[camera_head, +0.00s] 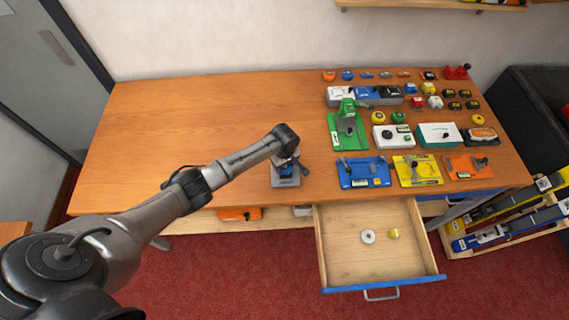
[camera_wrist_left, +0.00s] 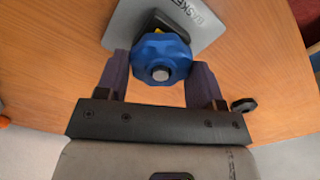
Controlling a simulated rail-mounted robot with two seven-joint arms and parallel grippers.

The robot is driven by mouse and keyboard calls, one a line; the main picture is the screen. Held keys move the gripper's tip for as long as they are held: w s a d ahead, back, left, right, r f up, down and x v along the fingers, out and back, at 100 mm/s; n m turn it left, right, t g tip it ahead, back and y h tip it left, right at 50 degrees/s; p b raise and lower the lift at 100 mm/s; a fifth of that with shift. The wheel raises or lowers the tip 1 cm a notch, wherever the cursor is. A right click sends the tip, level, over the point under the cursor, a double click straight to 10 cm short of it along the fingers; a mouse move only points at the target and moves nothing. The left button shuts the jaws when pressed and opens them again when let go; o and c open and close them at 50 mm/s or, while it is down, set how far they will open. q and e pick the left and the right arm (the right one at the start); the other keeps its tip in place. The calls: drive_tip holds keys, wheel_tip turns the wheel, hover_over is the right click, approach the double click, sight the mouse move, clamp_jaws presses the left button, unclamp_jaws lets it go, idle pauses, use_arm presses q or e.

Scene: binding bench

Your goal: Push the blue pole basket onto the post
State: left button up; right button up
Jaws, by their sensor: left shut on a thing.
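The blue pole basket (camera_wrist_left: 152,50) is a round, faceted blue piece between the two fingers of my left gripper (camera_wrist_left: 160,68), which is shut on it. A grey round end shows in its middle in the left wrist view. Beneath it is a grey base plate (camera_wrist_left: 202,30) with partly hidden lettering. In the head view my left gripper (camera_head: 287,163) points down over this grey base (camera_head: 290,182) near the table's front edge, and the basket is mostly hidden. I cannot tell how far down the post it sits. My right gripper is not in view.
The wooden table (camera_head: 190,125) is clear to the left. A green board (camera_head: 347,133), a blue tray (camera_head: 364,172) and a yellow tray (camera_head: 418,170) stand to the right. An open drawer (camera_head: 337,255) with two small round items juts out in front.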

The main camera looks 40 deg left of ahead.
use_arm(q)
drive_tip(key=shift+f, duration=0.35)
drive_tip(key=shift+f+b, duration=0.35)
idle(0.4)
drive_tip(key=o, duration=1)
drive_tip(key=shift+o, duration=0.7)
drive_tip(key=shift+r, duration=0.1)
